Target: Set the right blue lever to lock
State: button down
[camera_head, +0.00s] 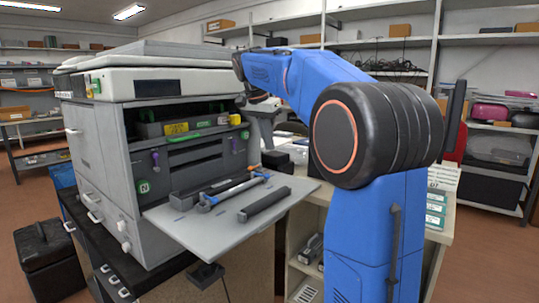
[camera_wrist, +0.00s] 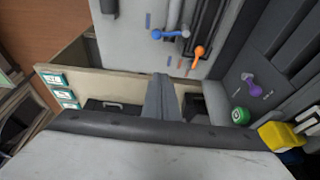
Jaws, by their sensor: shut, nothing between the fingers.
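The right lever (camera_head: 234,143) is violet-blue and sits on the printer's open front, low under a yellow part. It also shows in the wrist view as a purple lever (camera_wrist: 251,83) at the right, between two small pale marks. It slants there; which mark it points to is too small to tell. A green knob (camera_wrist: 240,116) is beside it. The left lever (camera_head: 154,158) is purple and hangs down on the other side of the opening. My gripper (camera_wrist: 161,78) is shut and empty, apart from the right lever and to its left in the wrist view.
The printer's flap (camera_head: 185,232) is folded down like a shelf. A bar with blue and orange ends (camera_head: 235,190) and a dark bar (camera_head: 264,204) lie on it. The yellow part (camera_wrist: 282,134) stands out near the lever. A pale surface with a dark rim fills the wrist view's bottom.

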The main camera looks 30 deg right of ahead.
jog(key=v, duration=0.4)
jog(key=shift+a+r, duration=0.1)
jog(key=shift+r, duration=0.25)
jog(key=shift+s, duration=0.1)
